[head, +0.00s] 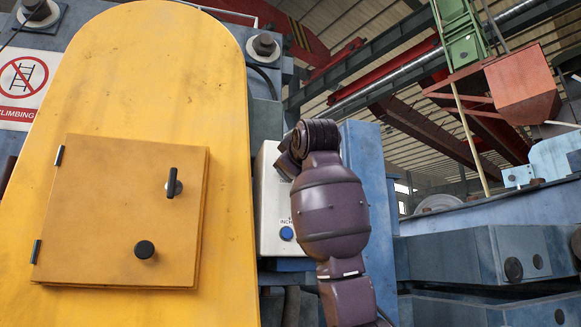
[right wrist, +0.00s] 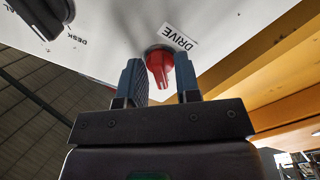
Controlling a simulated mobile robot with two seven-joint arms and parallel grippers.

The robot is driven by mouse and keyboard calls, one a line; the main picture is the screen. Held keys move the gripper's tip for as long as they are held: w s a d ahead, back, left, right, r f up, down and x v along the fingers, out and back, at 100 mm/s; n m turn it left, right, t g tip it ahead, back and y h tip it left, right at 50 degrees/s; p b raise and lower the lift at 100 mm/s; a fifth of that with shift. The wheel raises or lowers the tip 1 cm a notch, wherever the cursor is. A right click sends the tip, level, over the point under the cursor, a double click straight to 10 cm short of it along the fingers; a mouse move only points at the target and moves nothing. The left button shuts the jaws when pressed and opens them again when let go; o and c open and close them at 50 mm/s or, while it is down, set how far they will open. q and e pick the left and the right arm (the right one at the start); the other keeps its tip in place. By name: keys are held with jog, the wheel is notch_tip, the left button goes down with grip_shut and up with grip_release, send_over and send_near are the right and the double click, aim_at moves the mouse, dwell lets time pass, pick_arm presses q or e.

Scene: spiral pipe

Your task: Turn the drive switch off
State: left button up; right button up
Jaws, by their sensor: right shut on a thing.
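The drive switch (right wrist: 159,66) is a red knob on a white panel, beside a label reading DRIVE (right wrist: 179,38), in the right wrist view. My right gripper (right wrist: 161,76) has a finger on each side of the red knob and is shut on it. In the head view the pale control box (head: 270,205) stands right of the yellow housing. My right arm covers most of the box's front, so the switch and fingertips are hidden there. My left gripper is not in view.
A dark knob (right wrist: 48,14) sits near a DESK label on the same panel. A blue button (head: 286,233) is low on the box. The yellow housing (head: 200,75) has a closed door (head: 110,210) with a black handle. Blue machinery (head: 470,265) stands at right.

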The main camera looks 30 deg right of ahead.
dwell(0.3)
jog(key=o, duration=0.6)
jog(key=shift+c, duration=0.2)
jog(key=b+v, duration=0.2)
jog(key=v, duration=0.9)
jog(key=shift+b, duration=0.4)
